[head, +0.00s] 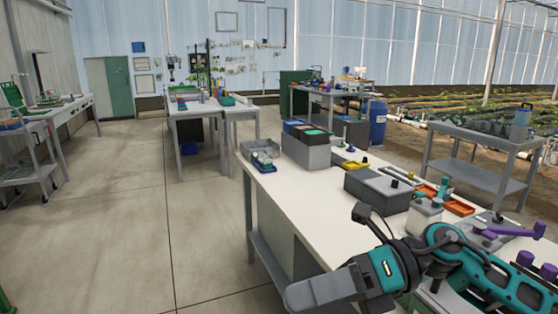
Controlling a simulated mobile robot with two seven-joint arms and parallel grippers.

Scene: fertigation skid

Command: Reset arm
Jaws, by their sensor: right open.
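My right arm, teal and dark grey, reaches in from the lower right of the head view and folds over the near end of the white workbench (290,188). The dark part at its upper left looks like my right gripper (371,222), seen small and side-on above the bench edge. It is open, with nothing visible between its fingers. The arm covers part of the bench's front right. My left gripper and left arm are not in view.
On the bench stand a grey box with a green top (306,146), a dark grey box (378,188), an orange tray (458,206), a white bottle (424,214) and purple-handled parts (514,231). A grey cart (487,148) stands at right.

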